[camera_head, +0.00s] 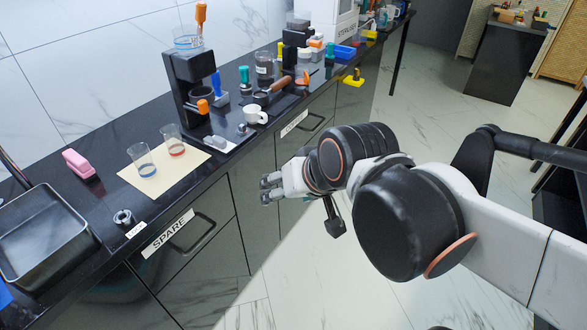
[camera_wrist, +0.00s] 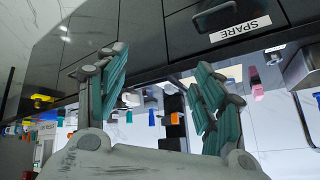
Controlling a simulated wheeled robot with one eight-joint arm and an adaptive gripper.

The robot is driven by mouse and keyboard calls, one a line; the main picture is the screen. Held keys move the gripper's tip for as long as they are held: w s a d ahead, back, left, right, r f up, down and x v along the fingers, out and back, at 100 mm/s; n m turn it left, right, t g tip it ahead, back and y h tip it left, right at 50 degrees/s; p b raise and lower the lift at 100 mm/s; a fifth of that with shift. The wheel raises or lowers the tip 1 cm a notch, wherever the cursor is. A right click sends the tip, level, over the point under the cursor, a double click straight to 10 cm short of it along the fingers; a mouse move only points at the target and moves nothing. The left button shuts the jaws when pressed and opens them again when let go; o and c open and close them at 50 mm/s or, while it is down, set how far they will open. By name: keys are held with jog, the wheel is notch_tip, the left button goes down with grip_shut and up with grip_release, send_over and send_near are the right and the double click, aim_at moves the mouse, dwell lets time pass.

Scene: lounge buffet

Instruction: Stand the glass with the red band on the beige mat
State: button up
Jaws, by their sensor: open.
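The glass with the red band (camera_head: 172,138) stands upright on the beige mat (camera_head: 178,176), toward its back right part. A second clear glass with a blue band (camera_head: 143,161) stands on the same mat, to its left and nearer the front. The two glasses look apart. My gripper (camera_head: 264,189) is in front of the counter, to the right of the mat and clear of both glasses. It is open and empty; its spread fingers also show in the wrist view (camera_wrist: 160,78).
A black coffee machine (camera_head: 191,80) stands right of the mat, with a white cup (camera_head: 255,115) beyond. A pink object (camera_head: 78,164), a metal nut-like piece (camera_head: 123,217) and a dark tray (camera_head: 42,236) lie left. Drawers, one labelled SPARE (camera_head: 167,233), run below. The floor in front is clear.

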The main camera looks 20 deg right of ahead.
jog(key=s+d, duration=0.1)
jog(key=s+d+n+h, duration=0.1)
jog(key=s+n, duration=0.1)
jog(key=shift+s+d+f, duration=0.3)
jog(key=shift+d, duration=0.1)
dwell(1.3)
